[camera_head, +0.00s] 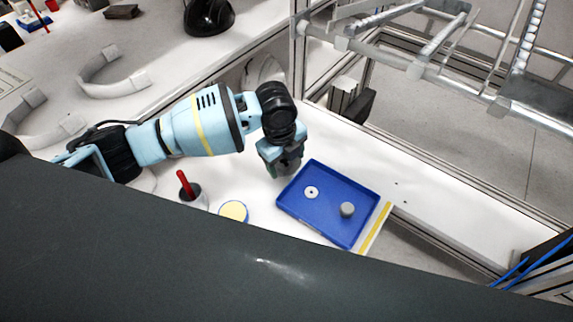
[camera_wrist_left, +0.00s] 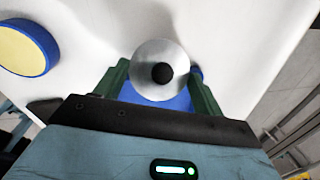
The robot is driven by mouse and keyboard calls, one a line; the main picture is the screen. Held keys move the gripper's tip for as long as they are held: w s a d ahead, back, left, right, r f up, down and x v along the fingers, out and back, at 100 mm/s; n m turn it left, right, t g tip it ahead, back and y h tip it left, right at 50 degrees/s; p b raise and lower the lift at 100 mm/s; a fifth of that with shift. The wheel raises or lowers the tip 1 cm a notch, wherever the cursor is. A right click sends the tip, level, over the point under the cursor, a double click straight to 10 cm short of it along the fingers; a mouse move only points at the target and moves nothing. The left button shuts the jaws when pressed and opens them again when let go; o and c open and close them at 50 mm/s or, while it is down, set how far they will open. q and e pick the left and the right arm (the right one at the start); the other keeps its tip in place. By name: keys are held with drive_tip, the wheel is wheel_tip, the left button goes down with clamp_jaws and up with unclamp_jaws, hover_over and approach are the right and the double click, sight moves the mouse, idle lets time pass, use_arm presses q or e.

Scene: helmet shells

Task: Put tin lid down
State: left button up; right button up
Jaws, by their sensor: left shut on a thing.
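My left gripper (camera_head: 284,168) is above the white table, just off the upper left corner of the blue tray. In the left wrist view its two green fingers (camera_wrist_left: 160,78) are shut on the tin lid (camera_wrist_left: 146,56), a round silvery disc with a black knob in its middle. The fingers stand at either side of the lid. Something blue shows behind the lid. I cannot make out the lid in the head view. My right gripper is not in view.
The blue tray (camera_head: 300,214) holds a white ring (camera_head: 311,192) and a grey cylinder (camera_head: 347,209).

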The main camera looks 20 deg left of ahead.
use_arm(q)
drive_tip(key=s+a, duration=0.2)
drive_tip(key=s, duration=0.3)
drive_tip(key=s+a+r, duration=0.1)
drive_tip(key=s+a, duration=0.1)
drive_tip(key=s, duration=0.3)
drive_tip(key=s+a, duration=0.2)
drive_tip(key=s, duration=0.3)
drive_tip(key=shift+r, duration=0.4)
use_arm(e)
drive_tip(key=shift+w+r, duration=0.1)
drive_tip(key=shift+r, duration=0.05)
use_arm(q)
drive_tip(key=shift+w, duration=0.1)
